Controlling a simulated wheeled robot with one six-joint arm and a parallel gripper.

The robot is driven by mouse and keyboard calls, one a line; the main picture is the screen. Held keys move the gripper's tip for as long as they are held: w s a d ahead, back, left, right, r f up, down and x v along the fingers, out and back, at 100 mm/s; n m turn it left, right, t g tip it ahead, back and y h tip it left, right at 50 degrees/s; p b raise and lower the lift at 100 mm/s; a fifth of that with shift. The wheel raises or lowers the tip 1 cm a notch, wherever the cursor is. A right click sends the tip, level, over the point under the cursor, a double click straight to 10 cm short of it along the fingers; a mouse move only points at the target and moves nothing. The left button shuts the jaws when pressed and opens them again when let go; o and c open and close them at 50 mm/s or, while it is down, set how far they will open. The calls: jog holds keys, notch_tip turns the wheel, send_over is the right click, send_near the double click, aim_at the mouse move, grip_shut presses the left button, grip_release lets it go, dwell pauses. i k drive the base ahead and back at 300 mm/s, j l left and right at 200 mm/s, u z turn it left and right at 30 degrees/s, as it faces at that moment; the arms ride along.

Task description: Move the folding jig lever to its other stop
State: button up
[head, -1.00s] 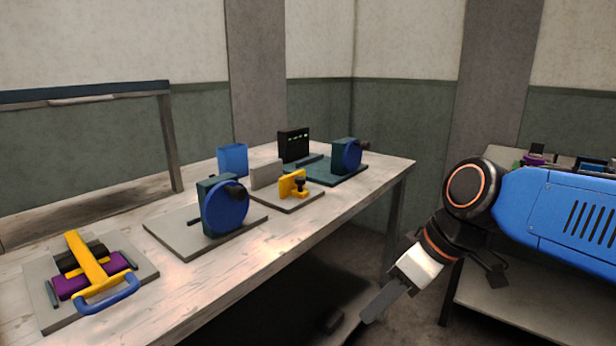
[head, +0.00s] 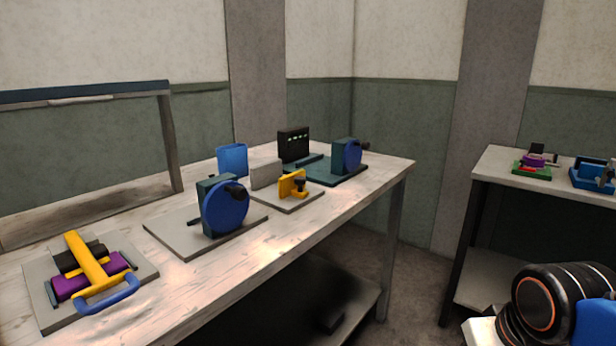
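The fixture that looks like the folding jig stands at the front left of the long table in the head view. It has a grey base plate (head: 50,312), a purple block (head: 72,286) and a black block (head: 78,256). Its yellow lever (head: 90,264) lies across the blocks, with a blue U-shaped handle (head: 108,298) at the near end, towards the table's front edge. My gripper is out of view; only part of my arm shows at the lower right, far from the lever.
On the long table (head: 190,282) stand a blue wheel fixture (head: 224,210), a yellow clamp (head: 290,184), a blue bin (head: 232,160) and a second wheel fixture (head: 347,156). A side table (head: 490,170) at right holds small fixtures. Floor shows between the tables.

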aim_at(83, 257)
jog(key=u, duration=1.1)
